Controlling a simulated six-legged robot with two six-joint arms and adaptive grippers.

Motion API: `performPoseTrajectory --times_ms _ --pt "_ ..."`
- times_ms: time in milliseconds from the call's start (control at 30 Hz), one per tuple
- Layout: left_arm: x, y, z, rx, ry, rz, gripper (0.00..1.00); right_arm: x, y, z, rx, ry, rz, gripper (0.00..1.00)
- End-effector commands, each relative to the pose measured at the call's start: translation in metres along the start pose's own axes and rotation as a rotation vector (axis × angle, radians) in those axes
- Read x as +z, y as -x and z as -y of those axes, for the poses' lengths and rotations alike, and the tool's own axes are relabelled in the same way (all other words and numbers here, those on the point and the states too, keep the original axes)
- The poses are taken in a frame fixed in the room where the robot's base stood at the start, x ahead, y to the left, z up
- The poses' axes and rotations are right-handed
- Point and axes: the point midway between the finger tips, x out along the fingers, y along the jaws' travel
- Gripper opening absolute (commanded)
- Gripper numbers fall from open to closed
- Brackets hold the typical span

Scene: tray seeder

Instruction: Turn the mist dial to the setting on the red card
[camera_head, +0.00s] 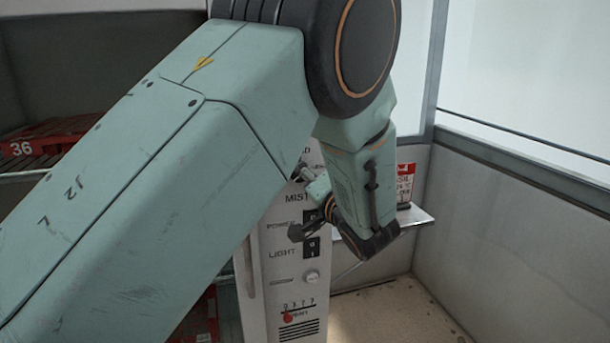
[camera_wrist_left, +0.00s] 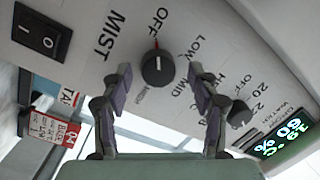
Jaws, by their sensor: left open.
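In the head view, my left gripper (camera_head: 303,205) is in front of the panel, and my arm hides the dial. The red-and-white card (camera_head: 405,184) stands on a small shelf, right of the panel; its small lettering is hard to read.
A second black knob (camera_wrist_left: 239,114) and a lit green display (camera_wrist_left: 284,136) sit near the dial. A black rocker switch (camera_wrist_left: 41,36) is on the other side. The control panel (camera_head: 292,262) has more switches below. Red trays (camera_head: 45,143) lie on a rack at left.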

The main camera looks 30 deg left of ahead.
Motion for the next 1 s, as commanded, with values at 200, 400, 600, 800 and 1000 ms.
performPoseTrajectory --times_ms 200,400,600,800,1000 --pt "0.0004 0.0003 -0.0001 0.000 0.000 0.001 0.55 0.0002 -0.0001 0.0000 0.000 0.000 0.000 0.00" --pt "0.0001 -0.0003 -0.0005 0.001 0.000 0.001 0.38 0.0002 -0.0001 0.0000 0.000 0.000 0.000 0.00" --pt "-0.0003 -0.0012 -0.0007 0.000 0.000 0.001 0.21 0.0002 -0.0001 0.0000 0.000 0.000 0.001 0.00" --pt "-0.0008 -0.0022 -0.0007 0.000 0.001 0.002 0.05 0.0002 -0.0001 0.0000 0.000 0.000 0.000 0.00" --pt "-0.0008 -0.0023 -0.0008 -0.003 -0.013 0.000 0.05 0.0001 -0.0026 0.0000 0.000 0.000 0.000 0.00"
